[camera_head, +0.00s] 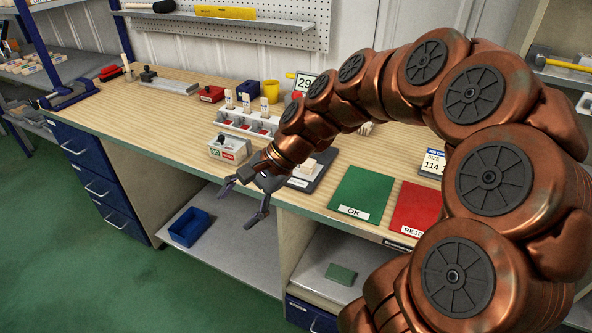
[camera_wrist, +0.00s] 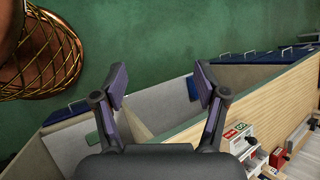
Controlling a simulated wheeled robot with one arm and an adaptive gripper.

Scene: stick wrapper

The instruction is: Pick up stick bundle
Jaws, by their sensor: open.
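My gripper (camera_head: 243,201) is open and empty, with its fingers spread in front of the bench's front edge, above the lower shelf. In the wrist view the open fingers (camera_wrist: 160,82) have nothing between them but the shelf area and green floor beyond. A small pale, light-wood item (camera_head: 307,169), possibly the stick bundle, lies on a dark plate (camera_head: 318,180) on the bench, just behind and right of my gripper. My wrist partly hides it, and I cannot make out separate sticks.
The bench (camera_head: 165,103) carries a white rack (camera_head: 248,121) with several tagged upright pieces, a white box (camera_head: 229,149), a green OK mat (camera_head: 362,192) and a red reject mat (camera_head: 415,208). A blue bin (camera_head: 190,227) stands on the lower shelf.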

